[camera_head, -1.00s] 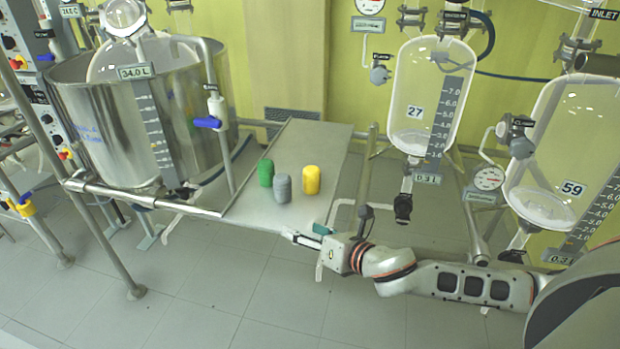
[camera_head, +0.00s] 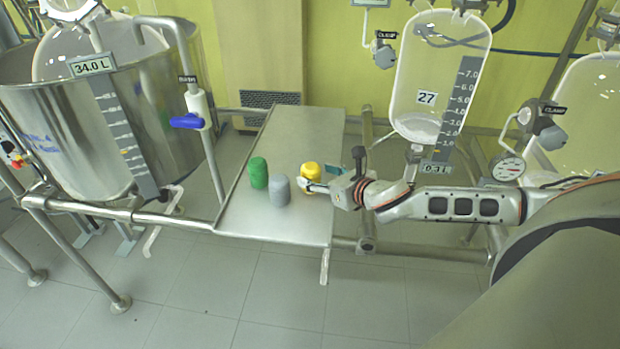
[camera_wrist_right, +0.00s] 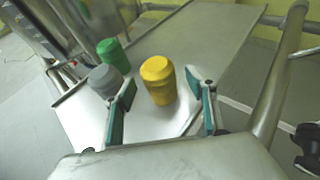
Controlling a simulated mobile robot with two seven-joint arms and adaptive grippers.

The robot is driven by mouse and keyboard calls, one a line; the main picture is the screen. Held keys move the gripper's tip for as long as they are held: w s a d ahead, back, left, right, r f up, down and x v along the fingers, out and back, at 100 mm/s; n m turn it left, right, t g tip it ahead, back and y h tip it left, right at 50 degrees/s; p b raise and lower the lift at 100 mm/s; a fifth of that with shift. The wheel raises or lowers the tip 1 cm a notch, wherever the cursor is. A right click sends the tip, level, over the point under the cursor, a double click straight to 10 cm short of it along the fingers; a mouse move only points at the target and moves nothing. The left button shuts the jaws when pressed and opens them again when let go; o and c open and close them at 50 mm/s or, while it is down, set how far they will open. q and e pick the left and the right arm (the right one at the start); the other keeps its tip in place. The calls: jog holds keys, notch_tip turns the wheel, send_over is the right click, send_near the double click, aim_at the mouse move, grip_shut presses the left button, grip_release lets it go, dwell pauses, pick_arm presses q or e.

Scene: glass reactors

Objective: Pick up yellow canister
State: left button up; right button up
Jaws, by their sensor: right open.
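The yellow canister (camera_head: 311,170) stands upright on the metal shelf (camera_head: 290,225), to the right of the grey canister (camera_head: 280,190) and the green canister (camera_head: 259,172). My right gripper (camera_head: 318,178) reaches in from the right beside the yellow canister and hides its lower part in the head view. In the right wrist view, the yellow canister (camera_wrist_right: 158,80) stands just ahead of the open fingers of the right gripper (camera_wrist_right: 163,108), between their lines. The grey canister (camera_wrist_right: 105,82) is close beside the left finger. My left gripper is not in view.
The green canister shows behind the grey one in the wrist view (camera_wrist_right: 112,54). A large steel vessel (camera_head: 110,110) stands left of the shelf. A glass reactor (camera_head: 430,85) and a gauge (camera_head: 508,168) are behind my right arm. The shelf's back half is clear.

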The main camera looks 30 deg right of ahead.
aim_at(317, 176)
jog(key=x, duration=0.2)
jog(key=shift+w+f, duration=0.25)
jog(key=shift+f, duration=0.1)
jog(key=shift+w+a, duration=0.1)
jog(key=shift+w, duration=0.15)
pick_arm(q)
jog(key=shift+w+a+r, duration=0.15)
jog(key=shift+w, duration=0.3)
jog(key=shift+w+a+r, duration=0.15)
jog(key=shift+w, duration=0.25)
pick_arm(e)
jog(key=shift+w, duration=0.1)
